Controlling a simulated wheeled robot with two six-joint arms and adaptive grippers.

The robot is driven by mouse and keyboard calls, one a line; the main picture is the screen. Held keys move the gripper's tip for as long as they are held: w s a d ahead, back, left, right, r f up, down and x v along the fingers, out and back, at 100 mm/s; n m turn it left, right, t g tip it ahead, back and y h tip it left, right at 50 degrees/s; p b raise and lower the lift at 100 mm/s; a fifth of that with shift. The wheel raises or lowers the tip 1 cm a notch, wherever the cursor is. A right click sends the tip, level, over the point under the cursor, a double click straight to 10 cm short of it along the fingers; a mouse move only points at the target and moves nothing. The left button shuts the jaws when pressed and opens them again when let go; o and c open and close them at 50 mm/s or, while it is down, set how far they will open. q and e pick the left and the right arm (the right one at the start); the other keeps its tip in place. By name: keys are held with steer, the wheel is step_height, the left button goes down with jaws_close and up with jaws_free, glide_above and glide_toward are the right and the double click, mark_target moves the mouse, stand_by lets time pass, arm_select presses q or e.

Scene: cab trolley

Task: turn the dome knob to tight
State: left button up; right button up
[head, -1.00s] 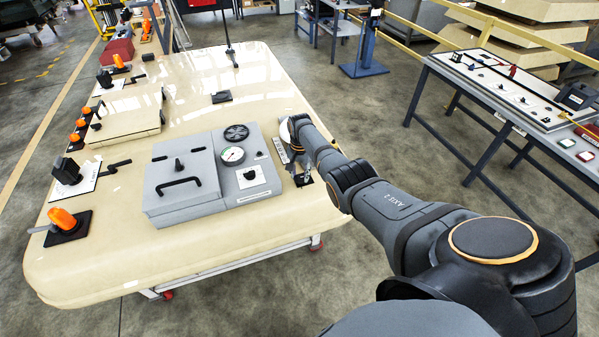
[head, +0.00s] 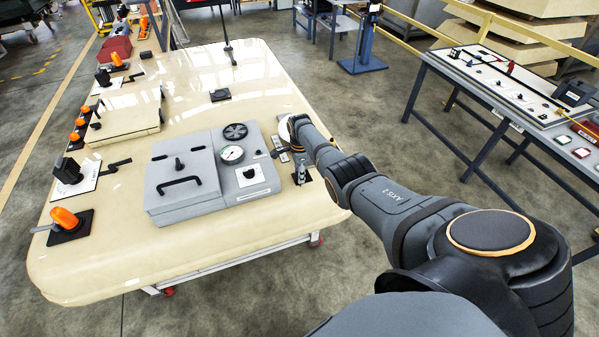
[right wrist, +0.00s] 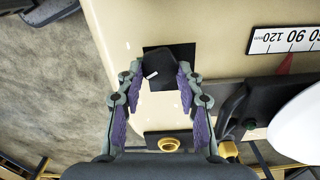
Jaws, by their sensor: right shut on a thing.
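The dome knob (right wrist: 155,70) is black with a short white mark, on a dark square plate (right wrist: 183,52) at the edge of the cream panel. My right gripper (right wrist: 154,76) is shut on it, one fingertip on each side, in the right wrist view. The white mark points aslant, and I cannot read any label for tight. In the head view my right gripper (head: 301,177) stands over the panel's right side, just right of the grey box, and hides the knob. My left gripper is in neither view.
The grey box (head: 180,180) with a handle and gauge (head: 232,154) stands left of my right gripper. A scale (right wrist: 290,38) with a red pointer and a brass fitting (right wrist: 169,144) lie near the knob. Orange knobs line the panel's left edge.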

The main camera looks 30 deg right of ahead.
steer(key=m, duration=0.5)
steer(key=shift+r+m, duration=0.2)
steer(key=shift+m, duration=0.2)
stand_by(0.4)
steer(key=o, duration=0.9)
steer(key=shift+c, duration=0.2)
steer(key=o, duration=0.3)
steer(key=shift+s+f, duration=0.1)
steer(key=shift+r, duration=0.2)
step_height(320, 180, up, 12)
steer(key=shift+f, duration=0.2)
